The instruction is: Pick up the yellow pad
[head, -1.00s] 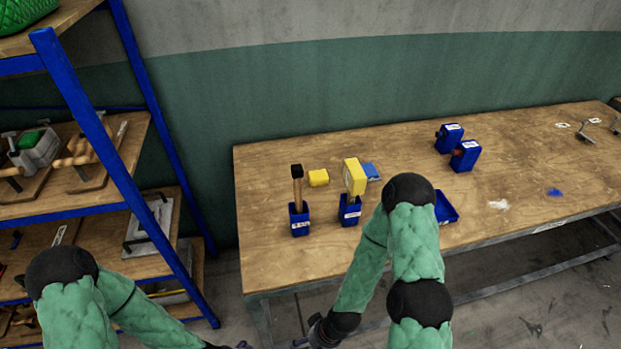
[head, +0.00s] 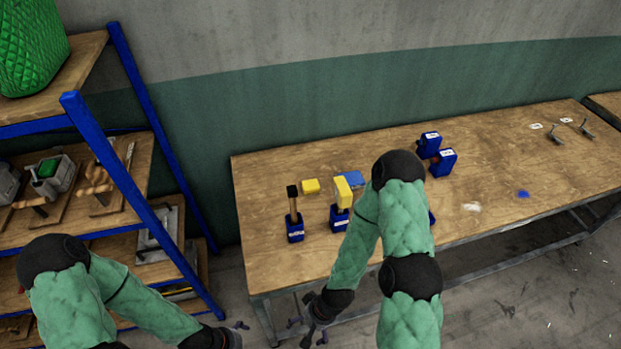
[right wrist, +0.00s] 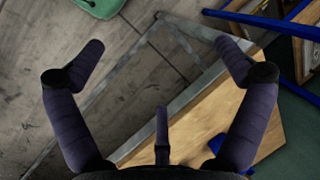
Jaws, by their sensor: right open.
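A small yellow block (head: 311,186), which looks like the pad, lies on the wooden table (head: 270,260) near its left end. A larger yellow head (head: 343,190) stands in a blue holder (head: 339,218) just to its right. My right gripper (head: 308,322) is below the table's front edge, apart from both yellow things. In the right wrist view my right gripper (right wrist: 160,60) is open with nothing between its fingers. My left gripper (head: 240,334) shows only in part at the bottom of the head view, and its opening is unclear.
A black-topped tool (head: 293,205) stands in another blue holder (head: 295,233), left of the yellow head. A blue piece (head: 350,179) lies behind. Two blue boxes (head: 441,163) stand farther right. A blue-framed shelf (head: 125,180) stands at the left. The table's right part is mostly clear.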

